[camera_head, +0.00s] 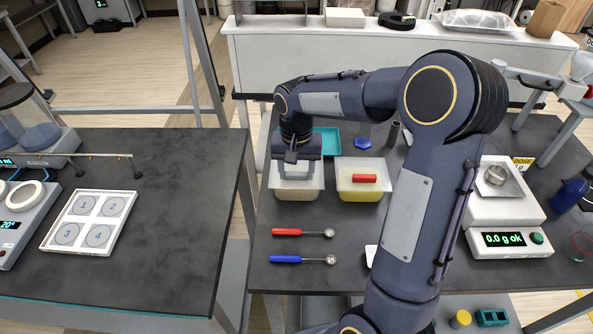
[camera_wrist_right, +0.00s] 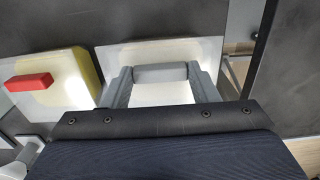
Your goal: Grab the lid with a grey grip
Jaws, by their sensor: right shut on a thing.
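The lid with a grey grip (camera_wrist_right: 208,50) lies on a translucent container (camera_head: 298,193) on the right-hand table. Its grey grip (camera_wrist_right: 160,73) shows between my fingers in the right wrist view. My right gripper (camera_head: 296,163) points down over this lid and is shut on the grey grip; it hides most of the lid in the head view. The lid appears level on the container. I cannot tell whether any gap lies between them. My left gripper is not in view.
A container with yellowish contents and a red-gripped lid (camera_head: 364,178) stands close on the right. Red (camera_head: 300,232) and blue (camera_head: 300,259) scoops lie in front. A scale (camera_head: 505,238) stands further right. A teal tray (camera_head: 326,141) is behind.

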